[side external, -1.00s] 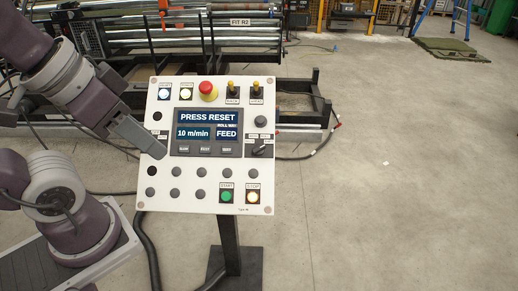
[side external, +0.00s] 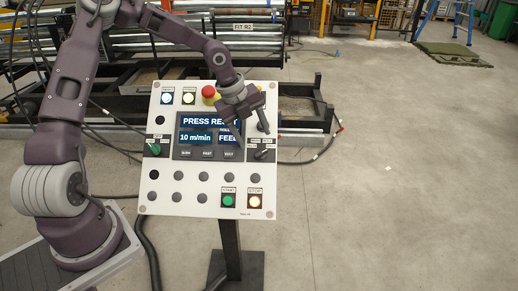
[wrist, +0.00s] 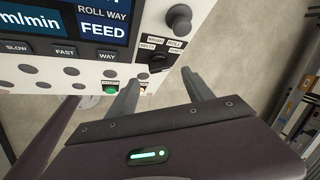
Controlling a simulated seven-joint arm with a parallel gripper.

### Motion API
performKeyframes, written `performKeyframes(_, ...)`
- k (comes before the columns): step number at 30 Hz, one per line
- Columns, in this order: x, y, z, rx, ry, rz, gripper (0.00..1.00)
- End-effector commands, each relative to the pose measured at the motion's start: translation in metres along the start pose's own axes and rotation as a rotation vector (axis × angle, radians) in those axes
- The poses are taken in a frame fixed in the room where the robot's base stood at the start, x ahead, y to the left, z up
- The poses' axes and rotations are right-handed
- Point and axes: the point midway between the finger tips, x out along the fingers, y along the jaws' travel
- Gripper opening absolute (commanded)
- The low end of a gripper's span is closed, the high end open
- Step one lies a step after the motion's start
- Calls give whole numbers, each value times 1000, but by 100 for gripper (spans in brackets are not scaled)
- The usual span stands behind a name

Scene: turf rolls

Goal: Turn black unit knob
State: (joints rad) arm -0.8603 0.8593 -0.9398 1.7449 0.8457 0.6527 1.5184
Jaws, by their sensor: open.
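The black unit knob (side external: 263,154) sits on a dark label plate at the right side of the white control panel (side external: 205,206). In the wrist view the knob (wrist: 160,62) shows just beyond and between the fingertips, with small labels around it. My gripper (side external: 263,128) is open and empty, in front of the panel's upper right and just above the knob. Its two fingers also show in the wrist view (wrist: 159,78), apart from each other. I see no contact with the knob. The gripper covers part of the screen (side external: 195,134), which reads PRESS RESET and 10 m/min.
A red emergency button (side external: 208,92) is close to my wrist. A green-marked knob (side external: 155,149) is at the panel's left. The green start button (side external: 228,201) and the lit stop button (side external: 255,201) are low on the panel.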

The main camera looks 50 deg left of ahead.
Motion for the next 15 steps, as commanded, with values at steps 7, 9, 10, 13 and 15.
performKeyframes(7, 47, 1, -2, 1, 3, 4, 60)
performKeyframes(9, 56, 1, -2, 0, 2, 4, 60)
performKeyframes(10, 59, 1, -2, 0, 2, 4, 60)
performKeyframes(13, 64, 1, -2, 0, 1, 4, 60)
performKeyframes(15, 64, 1, -2, -1, 0, 4, 60)
